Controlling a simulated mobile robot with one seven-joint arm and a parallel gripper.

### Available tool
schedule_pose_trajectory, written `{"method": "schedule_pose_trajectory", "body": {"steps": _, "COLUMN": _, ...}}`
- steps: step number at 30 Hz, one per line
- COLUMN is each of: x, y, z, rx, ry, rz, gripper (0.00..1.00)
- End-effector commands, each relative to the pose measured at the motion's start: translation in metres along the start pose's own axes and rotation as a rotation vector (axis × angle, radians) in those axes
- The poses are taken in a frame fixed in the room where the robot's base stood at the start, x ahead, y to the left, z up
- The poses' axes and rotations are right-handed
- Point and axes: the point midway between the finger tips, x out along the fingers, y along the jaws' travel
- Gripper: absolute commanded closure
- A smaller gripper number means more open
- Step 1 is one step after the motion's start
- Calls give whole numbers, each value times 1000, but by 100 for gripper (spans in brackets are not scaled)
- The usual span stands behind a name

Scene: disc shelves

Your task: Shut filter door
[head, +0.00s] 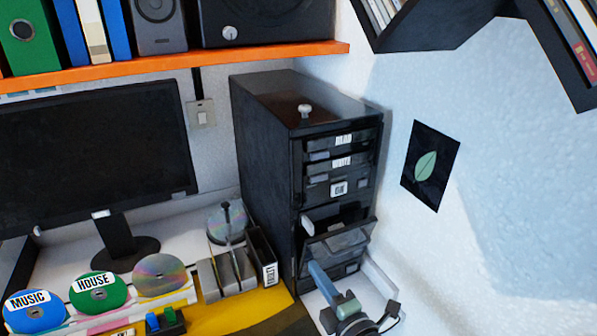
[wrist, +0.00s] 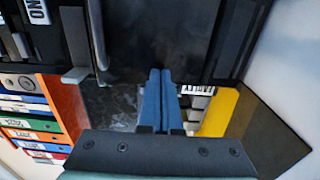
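The black computer tower (head: 262,140) stands against the wall. The filter door (head: 338,241) on its lower front is open, tilted outward, with a dark gap above it. My gripper (head: 315,270) is in front of the tower's lower front. Its blue fingers point up toward the tower, just below the door's outer edge; I cannot tell whether they touch it. In the wrist view the fingers (wrist: 160,100) lie side by side with nothing between them, tips against a dark panel (wrist: 150,45) behind. Whether that panel is the door is unclear.
A white wall with a leaf picture (head: 431,166) is close on the right. A disc rack (head: 228,272) and a black labelled box (head: 262,256) stand left of the tower. An orange shelf (head: 190,64) and dark wall shelves (head: 430,28) hang above.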

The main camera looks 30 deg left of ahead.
Motion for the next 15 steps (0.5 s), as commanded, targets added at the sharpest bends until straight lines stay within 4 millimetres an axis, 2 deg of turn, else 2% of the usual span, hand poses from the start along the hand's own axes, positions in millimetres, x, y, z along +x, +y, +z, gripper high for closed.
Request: {"method": "schedule_pose_trajectory", "body": {"steps": 15, "x": 10, "y": -3, "z": -1, "rx": 0, "ry": 2, "rz": 0, "gripper": 100}}
